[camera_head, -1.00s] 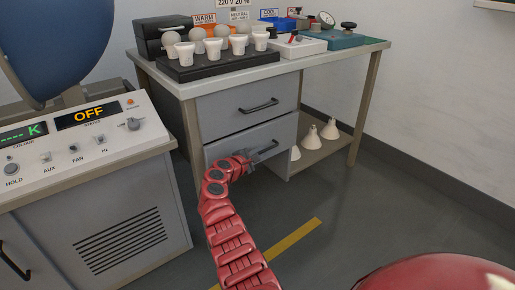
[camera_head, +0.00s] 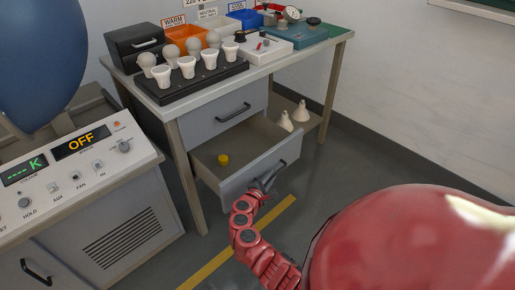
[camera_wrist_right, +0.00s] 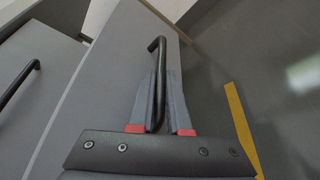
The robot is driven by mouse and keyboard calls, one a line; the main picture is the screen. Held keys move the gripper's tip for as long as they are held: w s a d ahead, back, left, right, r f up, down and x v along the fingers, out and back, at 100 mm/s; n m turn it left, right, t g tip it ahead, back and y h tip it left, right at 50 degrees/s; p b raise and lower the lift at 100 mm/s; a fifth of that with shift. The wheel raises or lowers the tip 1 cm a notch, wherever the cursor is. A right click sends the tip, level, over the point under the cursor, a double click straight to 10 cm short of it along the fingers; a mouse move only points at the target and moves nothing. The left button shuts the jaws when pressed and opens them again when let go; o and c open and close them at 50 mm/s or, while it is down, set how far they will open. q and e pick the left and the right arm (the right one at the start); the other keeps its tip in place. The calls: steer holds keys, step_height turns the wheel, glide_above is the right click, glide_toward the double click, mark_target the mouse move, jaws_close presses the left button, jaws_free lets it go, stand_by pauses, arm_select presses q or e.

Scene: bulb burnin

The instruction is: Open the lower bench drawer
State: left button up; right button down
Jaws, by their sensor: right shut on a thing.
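The lower bench drawer (camera_head: 236,182) is grey and stands pulled out from the bench, its inside showing from above. A small yellow round thing (camera_head: 223,159) lies in it. My right gripper (camera_head: 266,183) is at the drawer front. In the right wrist view its two fingers (camera_wrist_right: 163,100) are on either side of the black bar handle (camera_wrist_right: 157,46), shut on it. The upper drawer (camera_head: 225,117) above is closed. My left gripper is not in view.
The bench top (camera_head: 272,74) holds a black rack (camera_head: 195,87) of bulbs, bins and a teal case. White cones (camera_head: 301,112) stand on the shelf right of the drawers. A control console (camera_head: 75,190) stands at the left. Floor with a yellow stripe is clear in front.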

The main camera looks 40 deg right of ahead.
steer(key=s+p, duration=0.1)
steer(key=s, duration=0.5)
steer(key=shift+s+d+p, duration=0.25)
steer(key=shift+d+p, duration=0.05)
steer(key=shift+p, duration=0.1)
steer(key=c, duration=1.2)
jaws_free()
steer(key=shift+o, duration=0.2)
steer(key=p+v, duration=0.1)
steer(key=v, duration=1.6)
steer(key=shift+a, duration=0.2)
steer(key=shift+s+f, duration=0.1)
steer(key=shift+f, duration=0.1)
